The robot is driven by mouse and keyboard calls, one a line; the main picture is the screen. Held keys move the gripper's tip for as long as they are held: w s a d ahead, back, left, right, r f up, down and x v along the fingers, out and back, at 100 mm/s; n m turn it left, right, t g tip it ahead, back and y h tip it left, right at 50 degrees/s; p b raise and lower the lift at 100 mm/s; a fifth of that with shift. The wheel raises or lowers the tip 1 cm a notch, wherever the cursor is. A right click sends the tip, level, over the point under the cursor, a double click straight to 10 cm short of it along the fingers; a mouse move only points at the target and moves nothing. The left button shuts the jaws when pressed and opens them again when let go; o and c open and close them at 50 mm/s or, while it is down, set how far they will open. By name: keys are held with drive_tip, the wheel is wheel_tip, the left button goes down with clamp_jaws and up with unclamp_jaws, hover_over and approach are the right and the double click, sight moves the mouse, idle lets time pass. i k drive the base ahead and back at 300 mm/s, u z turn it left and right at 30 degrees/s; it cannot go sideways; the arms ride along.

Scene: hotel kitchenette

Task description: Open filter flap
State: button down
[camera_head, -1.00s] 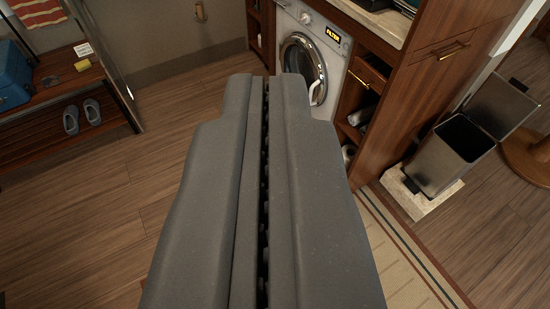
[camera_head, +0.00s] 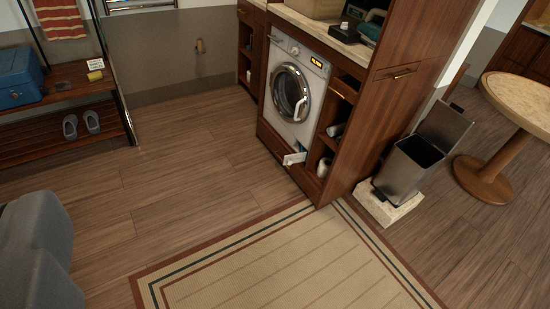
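A white front-loading washing machine (camera_head: 297,90) stands in the wooden cabinet run at the upper middle, its round door shut. A small lit display (camera_head: 317,62) with amber letters is at its top right. Low at its right corner, a small white panel (camera_head: 295,158) sticks out at an angle, with a bluish patch beside it. It looks like the filter flap, but it is too small to be sure.
Wooden floor and a striped rug (camera_head: 270,265) lie clear before the machine. A pedal bin (camera_head: 415,160) with raised lid stands on a pale slab at right, near a round table (camera_head: 520,105). A bench with slippers (camera_head: 80,124) and a blue case (camera_head: 18,78) is at left.

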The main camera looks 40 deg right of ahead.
sight(289, 160)
drive_tip(key=z, duration=0.1)
drive_tip(key=i, duration=2.35)
drive_tip(key=z, duration=1.15)
drive_tip(key=i, duration=0.85)
drive_tip(key=z, duration=0.45)
